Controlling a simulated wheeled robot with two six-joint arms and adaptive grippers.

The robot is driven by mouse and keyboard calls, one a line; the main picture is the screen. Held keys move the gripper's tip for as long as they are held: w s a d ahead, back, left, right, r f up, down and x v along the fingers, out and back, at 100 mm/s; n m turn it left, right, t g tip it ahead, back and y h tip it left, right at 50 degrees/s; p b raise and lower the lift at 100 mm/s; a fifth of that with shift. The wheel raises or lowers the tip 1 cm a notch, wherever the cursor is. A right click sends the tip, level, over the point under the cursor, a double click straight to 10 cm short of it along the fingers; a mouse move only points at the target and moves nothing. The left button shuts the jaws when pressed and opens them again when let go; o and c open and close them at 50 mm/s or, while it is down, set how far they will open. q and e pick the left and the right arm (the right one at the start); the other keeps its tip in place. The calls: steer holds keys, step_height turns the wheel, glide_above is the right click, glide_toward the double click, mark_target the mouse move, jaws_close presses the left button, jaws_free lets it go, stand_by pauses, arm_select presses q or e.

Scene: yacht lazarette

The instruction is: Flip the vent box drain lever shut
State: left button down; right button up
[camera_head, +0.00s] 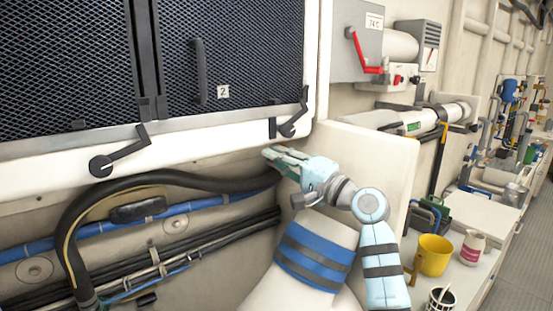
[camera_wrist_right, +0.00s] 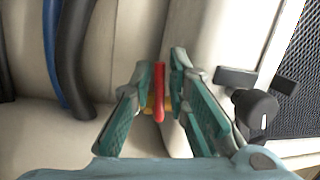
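A red lever (camera_wrist_right: 159,100) with a bit of yellow-brass fitting (camera_wrist_right: 170,106) behind it shows in the right wrist view, upright in the picture. My right gripper (camera_wrist_right: 162,72) is open, with its green-padded fingers on either side of the lever. The lever lies between the fingers; I cannot tell whether either finger touches it. In the head view the right gripper (camera_head: 274,155) reaches to the pale wall below the mesh-fronted box (camera_head: 90,90), by the end of a black hose. The lever is hidden there. My left gripper is not in view.
Black latch handles (camera_head: 290,128) hang at the box's lower edge, close above the right gripper. A thick black hose (camera_head: 200,178) and blue pipes run along the wall. A pale panel (camera_head: 385,155) stands right of the gripper. A yellow mug (camera_head: 434,255) stands on the counter.

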steer(key=v, duration=1.2)
steer(key=shift+a+f, duration=0.1)
